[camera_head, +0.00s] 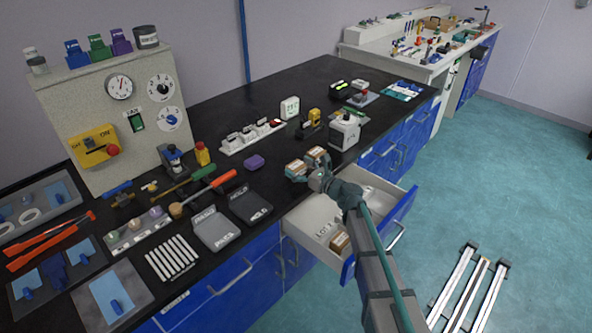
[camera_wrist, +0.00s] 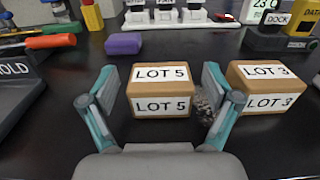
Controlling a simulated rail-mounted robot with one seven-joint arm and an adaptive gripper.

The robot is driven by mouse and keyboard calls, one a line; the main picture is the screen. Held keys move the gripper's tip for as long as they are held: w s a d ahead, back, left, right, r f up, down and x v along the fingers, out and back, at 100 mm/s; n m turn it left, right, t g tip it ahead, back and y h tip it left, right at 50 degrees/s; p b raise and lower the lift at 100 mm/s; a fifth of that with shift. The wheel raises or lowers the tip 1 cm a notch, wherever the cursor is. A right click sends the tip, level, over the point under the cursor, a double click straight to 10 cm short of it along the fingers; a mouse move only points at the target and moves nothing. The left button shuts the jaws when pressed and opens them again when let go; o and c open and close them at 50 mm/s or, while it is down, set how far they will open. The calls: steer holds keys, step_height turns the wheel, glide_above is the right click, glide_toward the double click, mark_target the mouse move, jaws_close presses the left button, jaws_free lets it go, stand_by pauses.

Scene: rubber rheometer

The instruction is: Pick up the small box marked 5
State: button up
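The small box marked LOT 5 (camera_wrist: 161,90) is brown with white labels on its top and front. It rests on the black bench top, and in the head view it is the left one of two boxes (camera_head: 296,169). My gripper (camera_wrist: 160,98) is open, with one teal finger to each side of this box and a visible gap on each side. In the head view my gripper (camera_head: 318,176) is at the bench edge beside the boxes. I cannot tell how far the fingertips reach along the box sides.
A similar LOT 3 box (camera_wrist: 266,85) stands close to the right of my right finger. Below, an open drawer (camera_head: 307,216) holds another brown box (camera_head: 340,243). A purple block (camera_wrist: 123,43) and a white rack (camera_wrist: 180,18) are behind.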

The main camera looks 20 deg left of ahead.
steer(key=c, duration=1)
steer(key=shift+c, duration=0.2)
steer(key=shift+r, duration=0.1)
